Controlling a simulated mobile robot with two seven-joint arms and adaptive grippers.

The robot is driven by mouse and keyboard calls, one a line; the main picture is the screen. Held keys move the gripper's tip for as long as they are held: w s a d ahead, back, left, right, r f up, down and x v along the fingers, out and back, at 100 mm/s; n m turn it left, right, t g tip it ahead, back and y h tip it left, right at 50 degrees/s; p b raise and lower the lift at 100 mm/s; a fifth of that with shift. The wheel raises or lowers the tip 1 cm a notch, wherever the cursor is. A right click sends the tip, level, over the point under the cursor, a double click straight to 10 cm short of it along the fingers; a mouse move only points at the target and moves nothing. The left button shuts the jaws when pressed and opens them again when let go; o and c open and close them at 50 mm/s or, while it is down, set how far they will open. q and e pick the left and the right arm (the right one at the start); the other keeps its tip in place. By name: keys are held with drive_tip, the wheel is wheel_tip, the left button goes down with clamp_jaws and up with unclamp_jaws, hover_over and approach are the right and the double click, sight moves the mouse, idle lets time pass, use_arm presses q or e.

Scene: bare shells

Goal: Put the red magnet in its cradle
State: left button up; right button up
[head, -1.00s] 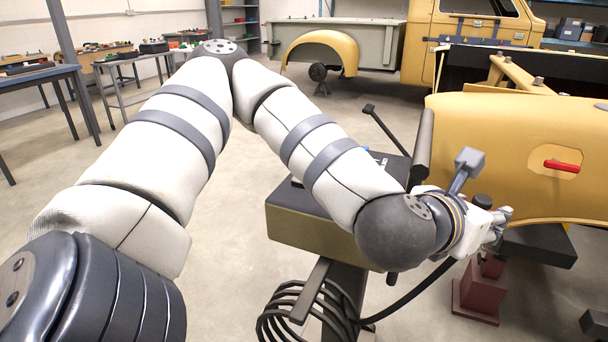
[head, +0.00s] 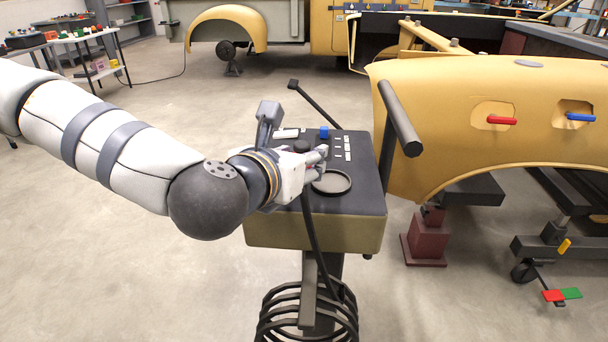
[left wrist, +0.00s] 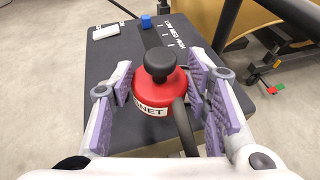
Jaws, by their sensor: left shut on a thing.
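The red magnet (left wrist: 176,92) is a round red body with a black knob on top and a white label, part of which reads "NET". My left gripper (head: 318,162) is shut on it, with purple finger pads on both sides in the left wrist view. In the head view the gripper hides most of the magnet; a black knob (head: 301,146) shows behind the hand. I cannot tell the magnet's height above the console. My right gripper is out of view.
The dark console top (head: 362,165) also bears a blue block (head: 324,132) and a white piece (head: 287,133). A black cable (head: 313,235) hangs from the hand to a coil (head: 308,315). A dark bar (head: 400,118) stands at the console's right, beside the yellow fender (head: 450,130).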

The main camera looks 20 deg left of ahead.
sight(309, 149)
use_arm(q)
drive_tip(key=shift+w+a+f+m+h+b, duration=0.1)
drive_tip(key=shift+w+f+m+h+b, duration=0.1)
drive_tip(key=shift+w, duration=0.2)
drive_tip(key=shift+w+a+f+m+h+b, duration=0.1)
drive_tip(key=shift+w+h, duration=0.1)
drive_tip(key=shift+w, duration=0.2)
drive_tip(key=shift+w+d+r+m+h+b, duration=0.3)
drive_tip(key=shift+w+d+m+h+b, duration=0.1)
drive_tip(key=shift+w+d+m+h, duration=0.6)
wheel_tip(309, 149, up, 5)
drive_tip(key=w+d+m+g+h+b, duration=0.1)
drive_tip(key=w+m+g+h, duration=0.1)
drive_tip(key=m+h, duration=0.15)
drive_tip(key=shift+n, duration=0.25)
drive_tip(key=f+b, duration=0.1)
drive_tip(key=f, duration=0.2)
drive_tip(key=f+b, duration=0.1)
drive_tip(key=f, duration=0.2)
drive_tip(key=f+b, duration=0.1)
drive_tip(key=f, duration=0.2)
drive_tip(key=shift+d+f+b, duration=0.25)
drive_tip(key=shift+f+b, duration=0.1)
drive_tip(key=shift+s+r, duration=0.1)
drive_tip(key=shift+r, duration=0.1)
drive_tip(key=shift+f, duration=0.1)
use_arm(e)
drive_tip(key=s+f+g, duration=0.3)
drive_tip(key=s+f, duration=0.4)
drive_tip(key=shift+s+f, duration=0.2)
